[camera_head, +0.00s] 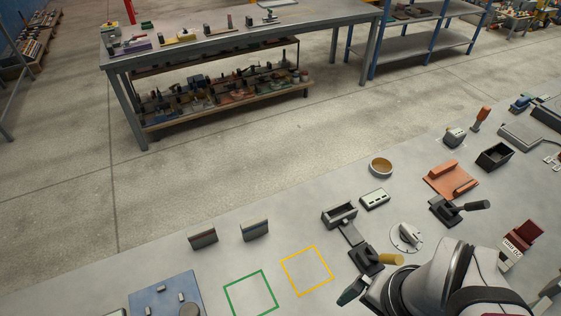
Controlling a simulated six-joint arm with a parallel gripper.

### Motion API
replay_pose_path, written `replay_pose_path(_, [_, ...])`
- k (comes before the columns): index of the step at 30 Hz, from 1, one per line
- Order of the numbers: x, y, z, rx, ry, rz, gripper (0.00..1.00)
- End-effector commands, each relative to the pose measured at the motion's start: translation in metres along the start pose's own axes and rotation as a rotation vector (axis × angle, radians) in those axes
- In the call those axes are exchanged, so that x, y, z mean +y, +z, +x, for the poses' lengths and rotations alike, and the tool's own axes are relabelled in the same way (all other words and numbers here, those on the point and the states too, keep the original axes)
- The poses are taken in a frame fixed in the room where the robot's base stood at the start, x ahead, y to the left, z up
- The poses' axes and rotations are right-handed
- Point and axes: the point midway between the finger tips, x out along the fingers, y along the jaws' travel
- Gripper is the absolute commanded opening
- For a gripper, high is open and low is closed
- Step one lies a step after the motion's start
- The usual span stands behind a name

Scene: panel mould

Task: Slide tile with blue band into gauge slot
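My white and dark arm reaches in at the lower right. A dark piece with a greenish edge (353,289) shows at its left end and may be part of my gripper; the fingers are not clear, and I cannot tell if they are open or hold anything. I can make out no tile with a blue band. No gauge slot can be identified for certain. Two small grey upright blocks, a left one (203,236) and a right one (254,230), stand on the bench. A dark grey open-topped holder (340,214) stands to their right.
A green square outline (232,287) and a yellow one (285,268) mark empty bench. A blue plate (151,300) lies at lower left. A yellow-handled clamp (391,260), a round dial (406,237) and a black-handled clamp (445,209) crowd close to my arm.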

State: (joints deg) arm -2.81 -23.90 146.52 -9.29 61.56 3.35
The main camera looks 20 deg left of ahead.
Motion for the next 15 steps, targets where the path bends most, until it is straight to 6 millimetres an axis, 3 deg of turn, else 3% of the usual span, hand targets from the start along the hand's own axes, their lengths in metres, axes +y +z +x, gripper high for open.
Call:
replay_pose_path(3, [-0.036,-0.061,0.047,0.174,-0.021,-0.196,1.00])
replay_pose_path(7, [-0.097,-0.110,0.096,0.411,-0.110,-0.416,1.00])
replay_pose_path(11, [-0.162,-0.119,0.136,0.630,-0.246,-0.639,1.00])
replay_pose_path(15, [-0.213,-0.089,0.163,0.808,-0.417,-0.862,1.00])
